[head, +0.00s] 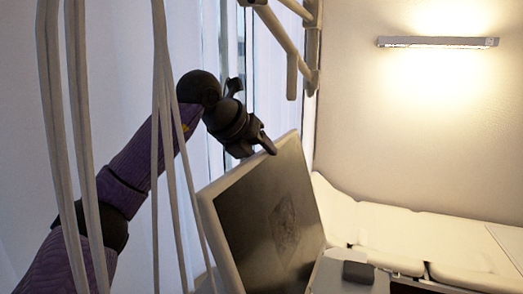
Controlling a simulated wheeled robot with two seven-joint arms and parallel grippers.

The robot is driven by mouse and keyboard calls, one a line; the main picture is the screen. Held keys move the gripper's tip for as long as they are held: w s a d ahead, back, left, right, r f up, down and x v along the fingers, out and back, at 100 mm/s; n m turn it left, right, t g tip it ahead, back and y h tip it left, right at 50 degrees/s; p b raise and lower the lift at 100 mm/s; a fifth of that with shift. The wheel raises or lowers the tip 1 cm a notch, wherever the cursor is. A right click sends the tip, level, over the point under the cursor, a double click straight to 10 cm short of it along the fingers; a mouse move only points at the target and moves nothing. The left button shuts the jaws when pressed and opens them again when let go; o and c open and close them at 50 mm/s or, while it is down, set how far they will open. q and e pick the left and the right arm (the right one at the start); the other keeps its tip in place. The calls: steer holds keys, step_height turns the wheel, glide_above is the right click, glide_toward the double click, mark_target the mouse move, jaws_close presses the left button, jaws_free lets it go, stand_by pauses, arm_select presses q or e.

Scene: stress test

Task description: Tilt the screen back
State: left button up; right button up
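The screen (258,222) is a dark panel in a white frame. It stands tilted in the lower middle of the head view, and its lower edge runs out of the picture. My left gripper (266,146) is at the screen's upper edge, near its top corner. Its dark fingertip appears to touch or overlap the frame there. The fingers line up with one another, so I cannot tell whether they are open or shut. My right gripper is not in view.
Pale cables (166,110) hang in front of my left arm. A white jointed support arm (290,45) is above the screen. A cream padded couch (420,235) lies to the right, below a lit wall lamp (437,42). Pale curtains are at the left.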

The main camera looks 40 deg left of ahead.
arm_select(q)
steer(key=shift+o, duration=0.9)
steer(key=v, duration=0.9)
steer(key=shift+s+r+b, duration=0.3)
steer(key=shift+b, duration=0.05)
